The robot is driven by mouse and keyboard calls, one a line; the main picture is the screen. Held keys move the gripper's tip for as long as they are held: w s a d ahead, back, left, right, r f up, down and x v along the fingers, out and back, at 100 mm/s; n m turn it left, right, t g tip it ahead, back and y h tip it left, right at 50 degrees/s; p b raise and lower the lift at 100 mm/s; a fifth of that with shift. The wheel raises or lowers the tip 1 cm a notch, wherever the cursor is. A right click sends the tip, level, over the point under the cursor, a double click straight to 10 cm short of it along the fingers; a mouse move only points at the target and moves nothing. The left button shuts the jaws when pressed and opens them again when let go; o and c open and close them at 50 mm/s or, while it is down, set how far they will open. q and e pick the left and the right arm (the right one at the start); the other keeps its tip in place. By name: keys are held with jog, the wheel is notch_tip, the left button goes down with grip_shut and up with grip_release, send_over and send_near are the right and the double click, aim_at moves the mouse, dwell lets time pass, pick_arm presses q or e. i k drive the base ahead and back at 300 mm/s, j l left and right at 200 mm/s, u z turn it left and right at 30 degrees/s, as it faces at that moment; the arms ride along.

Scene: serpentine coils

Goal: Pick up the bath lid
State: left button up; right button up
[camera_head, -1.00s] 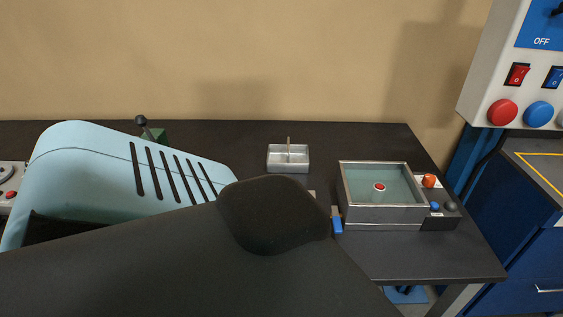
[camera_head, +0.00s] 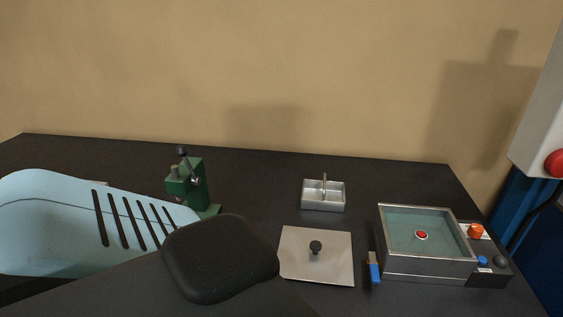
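No gripper finger shows, so I cannot see either gripper against the lid.
A small metal tray (camera_head: 323,202) stands behind the lid. A green lever press (camera_head: 193,185) is at the back left. A light blue slotted housing (camera_head: 70,225) fills the left. A control box (camera_head: 543,120) is at the right edge.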

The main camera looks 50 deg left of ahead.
aim_at(304, 255)
jog(key=j+u, duration=0.1)
jog(key=u, duration=0.35)
jog(key=j+u, duration=0.1)
jog(key=u, duration=0.3)
jog(key=i+u, duration=0.1)
jog(key=u, duration=0.35)
jog(key=i+j, duration=0.15)
jog(key=j, duration=0.25)
